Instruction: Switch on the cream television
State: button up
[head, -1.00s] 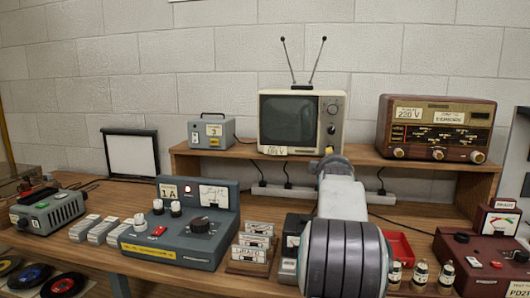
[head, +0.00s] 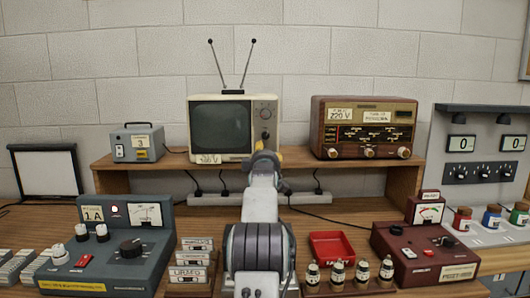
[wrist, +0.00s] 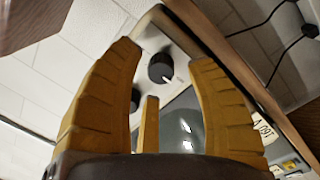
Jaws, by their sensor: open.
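The cream television (head: 234,103) stands on the wooden shelf with two antenna rods up and a dark grey screen. Its control strip is on the right of the screen, with a round dial (head: 265,113) near the top. My gripper (head: 262,152) is in front of the television's lower right corner, and my arm hides part of that corner. In the wrist view my gripper (wrist: 163,68) has its yellow fingers spread and empty. A black knob (wrist: 160,67) with a white mark shows between them, with a second dark knob partly hidden behind a finger. I cannot tell whether fingers touch the set.
A brown radio (head: 363,128) stands right of the television, and a grey box (head: 137,142) stands left. A blue-grey device (head: 120,240), cassettes, a red tray (head: 332,246) and small bottles crowd the bench below. A dark red device (head: 425,245) is at the right.

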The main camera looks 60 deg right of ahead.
jog(key=shift+w+d, duration=0.25)
jog(key=shift+d, duration=0.25)
grip_shut()
dwell(0.4)
